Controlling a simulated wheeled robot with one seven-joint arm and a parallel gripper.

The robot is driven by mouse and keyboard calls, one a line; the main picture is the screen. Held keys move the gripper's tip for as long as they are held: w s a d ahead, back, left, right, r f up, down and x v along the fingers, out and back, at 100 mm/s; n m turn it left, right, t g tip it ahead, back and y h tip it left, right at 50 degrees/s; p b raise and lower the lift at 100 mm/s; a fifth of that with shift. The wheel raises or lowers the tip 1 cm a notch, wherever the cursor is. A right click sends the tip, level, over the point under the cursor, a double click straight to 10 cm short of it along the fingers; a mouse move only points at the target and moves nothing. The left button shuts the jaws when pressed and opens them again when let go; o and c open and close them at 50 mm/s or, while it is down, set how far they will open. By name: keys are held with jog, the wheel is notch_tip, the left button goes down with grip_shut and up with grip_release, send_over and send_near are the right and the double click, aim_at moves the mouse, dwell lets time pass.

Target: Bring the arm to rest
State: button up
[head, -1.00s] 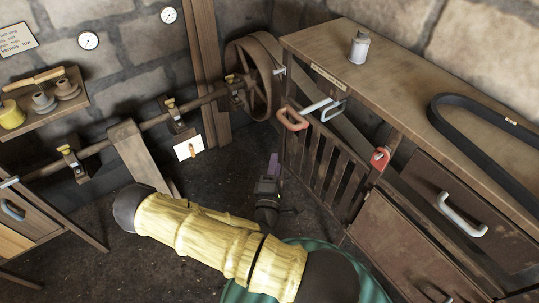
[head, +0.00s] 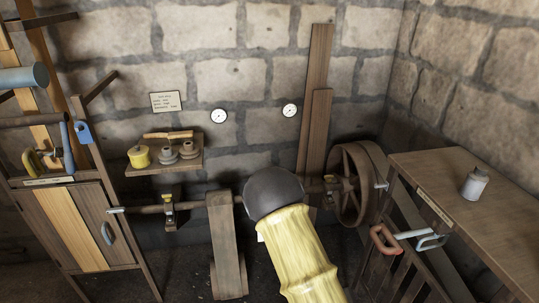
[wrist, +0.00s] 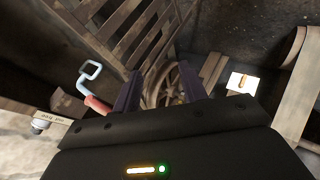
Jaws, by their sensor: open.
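My gripper (wrist: 163,88) shows in the wrist view as two dark purple fingers standing apart, with nothing between them. The spoked flywheel (wrist: 176,84) shows beyond the gap, at a distance. In the head view my yellow-sleeved arm rises from the bottom edge, in front of the line shaft. My gripper is not visible in the head view. The flywheel (head: 350,185) stands right of my arm there, beside the workbench.
The workbench (head: 440,195) at right carries a metal can (head: 474,184). A red-gripped handle (head: 384,240) sticks out at its near side and also shows in the wrist view (wrist: 97,103). A slatted gate (wrist: 120,30) is close by. A cabinet (head: 75,228) stands at left.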

jog(key=a+r+m+g+y+p, duration=0.1)
jog(key=a+r+m+g+y, duration=0.1)
jog(key=a+r+y, duration=0.6)
jog(key=s+d+r, duration=0.1)
jog(key=s+r, duration=0.2)
jog(key=r, duration=0.3)
jog(key=s+d+r+g+h+p, duration=0.1)
jog(key=s+r, duration=0.3)
jog(key=r, duration=0.3)
jog(key=shift+d, duration=0.2)
dwell(3.1)
